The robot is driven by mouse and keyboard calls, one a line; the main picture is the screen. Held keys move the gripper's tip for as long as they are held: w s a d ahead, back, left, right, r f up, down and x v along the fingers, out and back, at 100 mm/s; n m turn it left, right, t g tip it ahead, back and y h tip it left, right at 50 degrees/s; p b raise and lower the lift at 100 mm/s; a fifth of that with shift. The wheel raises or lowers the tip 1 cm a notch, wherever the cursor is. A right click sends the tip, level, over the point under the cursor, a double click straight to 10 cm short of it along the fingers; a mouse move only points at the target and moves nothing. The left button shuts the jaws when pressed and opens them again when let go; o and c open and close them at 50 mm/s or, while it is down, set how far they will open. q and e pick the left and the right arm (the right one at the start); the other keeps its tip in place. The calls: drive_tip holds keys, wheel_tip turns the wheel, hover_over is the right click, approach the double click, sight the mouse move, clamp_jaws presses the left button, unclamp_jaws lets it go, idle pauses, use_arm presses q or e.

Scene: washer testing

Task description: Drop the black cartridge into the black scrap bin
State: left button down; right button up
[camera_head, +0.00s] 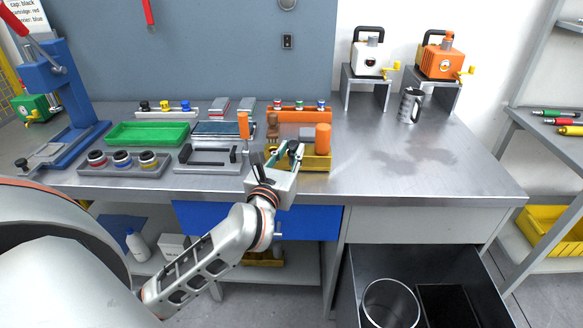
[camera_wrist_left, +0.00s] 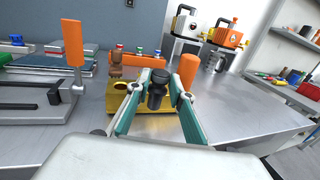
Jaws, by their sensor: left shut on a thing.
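My left gripper (camera_head: 285,154) is over the front middle of the metal workbench, in front of a yellow fixture (camera_head: 318,161). In the left wrist view its teal-padded fingers (camera_wrist_left: 159,92) are shut on the black cartridge (camera_wrist_left: 157,90), a small dark cylinder held between the tips. In the head view the cartridge is too small to tell from the fingers. A black rectangular bin (camera_head: 447,312) stands at the lower right, in a dark open-topped box (camera_head: 372,262) below the bench. A round metal-rimmed bin (camera_head: 391,287) stands to its left. My right gripper is not in view.
A green tray (camera_head: 147,133), a holder with three round caps (camera_head: 122,162) and a blue press (camera_head: 75,90) are on the bench's left. An orange rack (camera_head: 299,115) stands behind the yellow fixture. The bench's right front (camera_head: 430,175) is clear.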

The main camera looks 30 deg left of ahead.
sight(292, 163)
use_arm(q)
drive_tip(key=shift+f+b, duration=0.75)
drive_tip(key=shift+f, duration=1.6)
drive_tip(key=c, duration=1.8)
unclamp_jaws()
drive_tip(key=shift+r, duration=0.1)
